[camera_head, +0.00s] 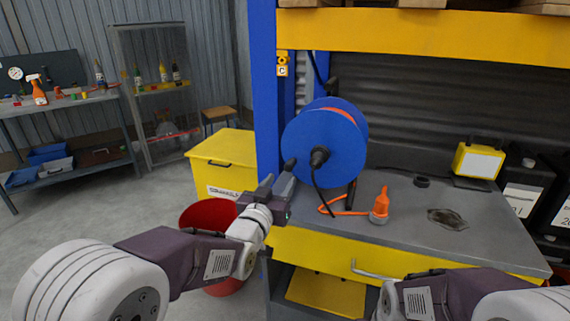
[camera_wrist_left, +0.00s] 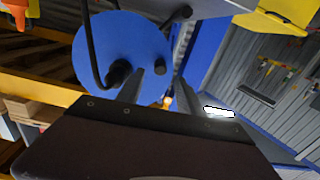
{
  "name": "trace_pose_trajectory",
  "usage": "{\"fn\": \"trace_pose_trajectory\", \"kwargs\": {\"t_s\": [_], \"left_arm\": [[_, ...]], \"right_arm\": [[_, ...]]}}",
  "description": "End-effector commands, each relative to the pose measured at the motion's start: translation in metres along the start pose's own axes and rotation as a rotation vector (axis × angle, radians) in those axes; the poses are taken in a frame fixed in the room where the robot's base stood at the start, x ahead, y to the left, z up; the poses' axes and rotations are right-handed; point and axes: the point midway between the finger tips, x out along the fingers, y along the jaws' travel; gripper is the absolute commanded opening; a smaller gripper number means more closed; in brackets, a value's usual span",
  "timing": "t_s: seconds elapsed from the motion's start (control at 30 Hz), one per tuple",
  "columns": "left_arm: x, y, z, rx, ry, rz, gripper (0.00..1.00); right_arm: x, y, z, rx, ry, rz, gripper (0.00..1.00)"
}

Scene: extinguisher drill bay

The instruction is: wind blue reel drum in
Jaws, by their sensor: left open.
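The blue reel drum (camera_head: 335,150) stands upright on the grey workbench, with an orange band of hose on its rim and a black hub (camera_head: 319,156) at its centre. A black crank knob (camera_head: 289,164) sticks out near its left edge. In the left wrist view the drum (camera_wrist_left: 105,45) fills the upper left, and a black handle (camera_wrist_left: 182,13) stands out near its edge. My left gripper (camera_head: 275,183) is open and empty, just below and left of the knob, apparently apart from it. My right forearm shows at the lower right; its gripper is out of view.
An orange nozzle (camera_head: 380,206) with orange hose lies on the workbench (camera_head: 400,236) right of the drum. A yellow lamp (camera_head: 478,160) stands at the back right. A blue post (camera_head: 265,80) rises behind my left gripper. A red bin (camera_head: 205,214) and yellow chest (camera_head: 222,160) stand left.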

Motion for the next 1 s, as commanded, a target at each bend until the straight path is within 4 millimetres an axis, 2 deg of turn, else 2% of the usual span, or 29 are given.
{"fn": "trace_pose_trajectory", "kwargs": {"t_s": [0.07, 0.17, 0.27, 0.5, 0.63, 0.8, 1.0], "left_arm": [[-0.001, 0.008, 0.000, 0.001, 0.001, 0.015, 0.44], [0.000, 0.009, 0.000, 0.003, 0.001, 0.017, 0.44], [0.010, 0.010, 0.001, 0.004, 0.001, 0.017, 0.44], [0.061, 0.010, 0.001, 0.005, 0.002, 0.016, 0.44], [0.080, 0.010, 0.001, 0.005, 0.002, 0.016, 0.44], [0.090, 0.011, 0.000, 0.005, 0.001, 0.016, 0.44], [0.091, 0.010, -0.001, 0.005, 0.001, 0.016, 0.44]], "right_arm": [[0.000, 0.000, 0.000, 0.000, 0.000, 0.000, 0.00], [0.001, 0.000, 0.000, 0.000, 0.000, 0.000, 0.00], [0.003, 0.000, 0.000, 0.000, 0.000, 0.000, 0.00], [0.009, 0.000, 0.001, 0.000, 0.000, 0.000, 0.00], [0.011, 0.000, 0.001, 0.000, 0.000, 0.000, 0.00], [0.011, 0.000, 0.001, 0.000, 0.000, 0.000, 0.00], [0.011, 0.000, 0.001, 0.000, 0.000, 0.000, 0.00]]}}
